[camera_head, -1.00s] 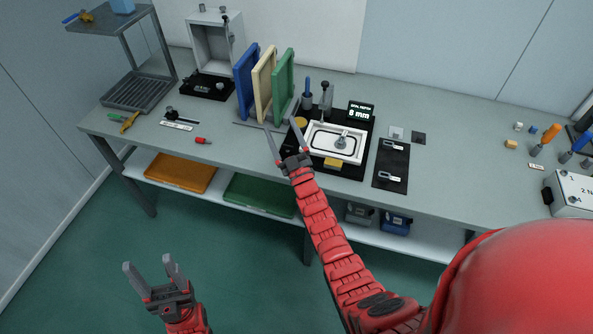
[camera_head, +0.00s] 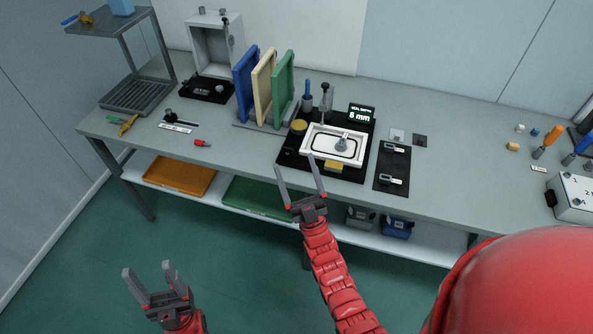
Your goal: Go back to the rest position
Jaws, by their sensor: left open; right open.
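My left gripper (camera_head: 147,276) is open and empty at the lower left, over the green floor in front of the bench. My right gripper (camera_head: 296,172) is open and empty. In the picture its fingertips lie just in front of the black fixture base, and its palm covers part of the lower shelf. The fixture holds a white panel (camera_head: 313,152) with a dark oval seal line and a grey round knob (camera_head: 342,144) on it. A small display (camera_head: 361,114) behind it reads 8 mm.
The grey bench (camera_head: 232,153) spans the view. Blue, cream and green panels (camera_head: 283,88) stand in a rack left of the fixture. A black plate (camera_head: 392,167) with two latches lies to the right. A red-handled tool (camera_head: 202,143) lies near the front edge. The floor in front is clear.

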